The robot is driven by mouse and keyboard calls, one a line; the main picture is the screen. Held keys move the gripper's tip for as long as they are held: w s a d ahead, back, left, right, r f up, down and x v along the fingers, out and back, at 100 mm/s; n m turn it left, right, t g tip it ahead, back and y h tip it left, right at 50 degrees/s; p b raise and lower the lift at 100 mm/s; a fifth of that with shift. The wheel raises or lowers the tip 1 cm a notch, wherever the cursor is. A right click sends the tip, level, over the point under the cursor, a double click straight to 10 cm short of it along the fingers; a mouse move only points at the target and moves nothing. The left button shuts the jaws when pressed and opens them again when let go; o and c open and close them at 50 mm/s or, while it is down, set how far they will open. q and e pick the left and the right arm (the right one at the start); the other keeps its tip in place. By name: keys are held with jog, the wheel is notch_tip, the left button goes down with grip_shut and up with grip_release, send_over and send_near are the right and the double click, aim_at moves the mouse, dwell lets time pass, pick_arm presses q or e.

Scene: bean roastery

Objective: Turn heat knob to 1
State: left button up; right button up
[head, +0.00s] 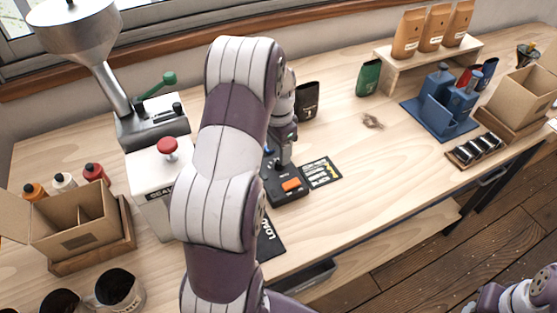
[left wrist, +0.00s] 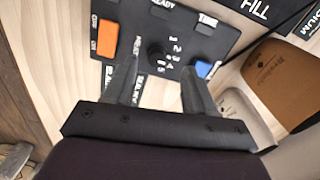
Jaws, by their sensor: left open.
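The black control box (head: 287,196) lies on the bench, with an orange switch (head: 291,184) on top. In the left wrist view the black heat knob (left wrist: 157,55) stands on the panel, with white numbers from 1 to 5 beside it. I cannot tell which number it points to. My left gripper (head: 284,158) is over the box, pointing down. In the left wrist view its fingers (left wrist: 162,66) are open, one to each side of the knob; I cannot tell whether they touch it. In the head view the knob is hidden by my left arm.
On the panel, the orange switch (left wrist: 108,40) is left of the knob and a blue button (left wrist: 203,70) right of it. A printed card (head: 321,172) lies right of the box. A sealer with a red knob (head: 168,146) stands left.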

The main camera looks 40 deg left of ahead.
pick_arm(q)
jog(key=f, duration=0.3)
jog(key=shift+d+f, duration=0.3)
jog(key=shift+d, duration=0.05)
jog(key=shift+a+f, duration=0.2)
jog(key=shift+f, duration=0.05)
jog(key=shift+d+r, duration=0.1)
jog(key=shift+c, duration=1.3)
grip_shut()
pick_arm(e)
jog(key=shift+s+d+r, duration=0.15)
jog(key=shift+d, duration=0.05)
